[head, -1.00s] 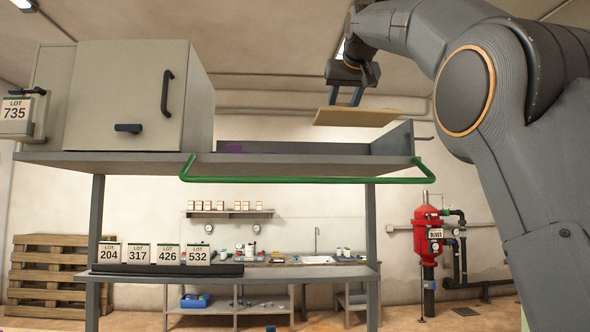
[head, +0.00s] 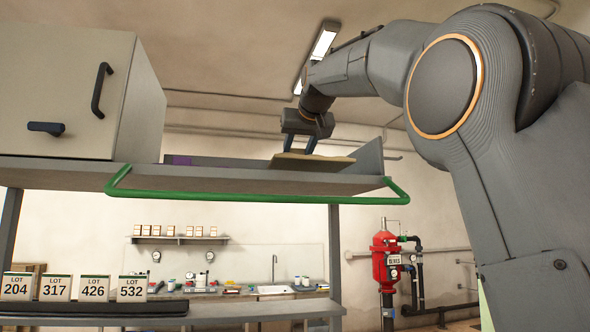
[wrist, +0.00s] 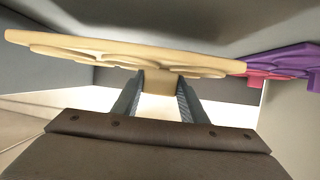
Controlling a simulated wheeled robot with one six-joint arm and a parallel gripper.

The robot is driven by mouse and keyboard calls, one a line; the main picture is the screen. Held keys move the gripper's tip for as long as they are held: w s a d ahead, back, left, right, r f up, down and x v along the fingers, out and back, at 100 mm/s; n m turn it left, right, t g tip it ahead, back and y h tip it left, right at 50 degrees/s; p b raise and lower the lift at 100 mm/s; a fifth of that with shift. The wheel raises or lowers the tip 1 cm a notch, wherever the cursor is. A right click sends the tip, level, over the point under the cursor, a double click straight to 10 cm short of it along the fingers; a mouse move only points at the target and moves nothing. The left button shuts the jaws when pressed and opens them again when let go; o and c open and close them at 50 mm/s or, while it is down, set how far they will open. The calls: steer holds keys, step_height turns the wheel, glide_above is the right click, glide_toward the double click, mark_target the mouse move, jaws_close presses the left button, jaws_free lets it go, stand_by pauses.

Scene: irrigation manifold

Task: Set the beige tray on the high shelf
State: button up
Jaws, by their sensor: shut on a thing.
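The beige tray (head: 322,160) is a thin flat piece just above or on the right part of the high shelf (head: 225,176). I cannot tell whether it touches the shelf, as the front edge hides its underside. In the wrist view the tray (wrist: 110,50) spans the top of the picture, with rounded cups along its face. My gripper (head: 297,149) comes down from above at the shelf's right end. Its two fingers are shut on a small tab of the tray, seen between the fingertips in the wrist view (wrist: 160,82).
A green rail (head: 250,197) runs along the shelf's front. A beige cabinet (head: 75,95) fills the shelf's left; an upright end panel (head: 371,160) closes its right. A purple piece (head: 182,160) lies near the cabinet; purple and red trays (wrist: 290,62) show beside the beige one.

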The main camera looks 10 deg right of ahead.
mark_target(298, 165)
steer(key=shift+f, duration=1.95)
steer(key=shift+f, duration=0.1)
steer(key=o, duration=1.1)
steer(key=shift+s+r, duration=0.1)
steer(key=shift+r, duration=0.1)
steer(key=b+v, duration=0.2)
steer(key=v, duration=0.9)
steer(key=shift+s+r+b, duration=0.15)
steer(key=shift+s+b, duration=0.25)
